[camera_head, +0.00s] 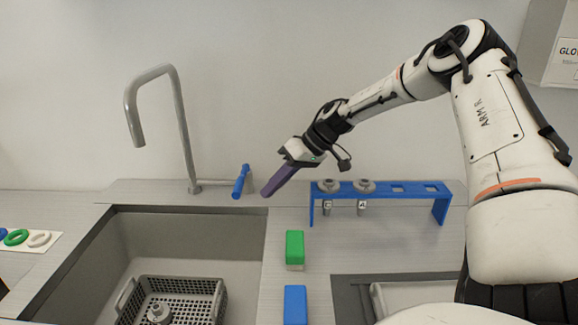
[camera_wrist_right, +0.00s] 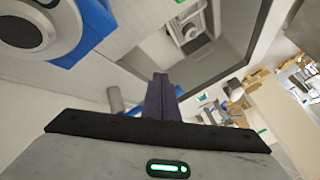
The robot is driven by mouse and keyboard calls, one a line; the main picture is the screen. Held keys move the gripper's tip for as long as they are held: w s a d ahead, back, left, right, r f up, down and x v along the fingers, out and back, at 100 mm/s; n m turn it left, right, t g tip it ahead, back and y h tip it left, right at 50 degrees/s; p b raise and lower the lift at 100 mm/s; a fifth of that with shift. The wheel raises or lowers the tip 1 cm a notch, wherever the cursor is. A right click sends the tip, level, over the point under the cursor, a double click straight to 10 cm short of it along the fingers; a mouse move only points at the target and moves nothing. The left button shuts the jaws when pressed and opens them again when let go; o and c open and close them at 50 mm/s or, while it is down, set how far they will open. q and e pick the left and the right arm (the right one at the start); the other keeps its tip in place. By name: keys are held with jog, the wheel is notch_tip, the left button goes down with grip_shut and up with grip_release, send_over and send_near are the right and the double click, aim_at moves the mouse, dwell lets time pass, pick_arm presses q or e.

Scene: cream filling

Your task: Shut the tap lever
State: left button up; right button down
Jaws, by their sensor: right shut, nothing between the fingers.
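The grey tap (camera_head: 184,130) stands at the back edge of the sink, its spout bent over to the left. Its blue lever (camera_head: 239,183) sits at the end of a short horizontal pipe, tilted slightly from upright. No water shows under the spout. My right gripper (camera_head: 267,193) is shut and empty, its purple fingers pointing down and left, just right of the lever. In the right wrist view the closed fingers (camera_wrist_right: 160,88) partly cover a blue part (camera_wrist_right: 179,90) that looks like the lever. I cannot tell whether they touch. My left gripper is not in view.
The sink (camera_head: 190,237) holds a grey basket (camera_head: 218,300). A blue rack (camera_head: 400,198) with two metal nozzles stands right of the gripper. A green block (camera_head: 294,245) and a blue block (camera_head: 295,303) lie on the counter. Coloured rings lie at far left.

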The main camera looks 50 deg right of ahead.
jog(key=s+r, duration=0.5)
jog(key=r, duration=0.2)
jog(key=shift+s+p, duration=0.25)
jog(key=shift+p, duration=0.05)
jog(key=shift+f, duration=0.1)
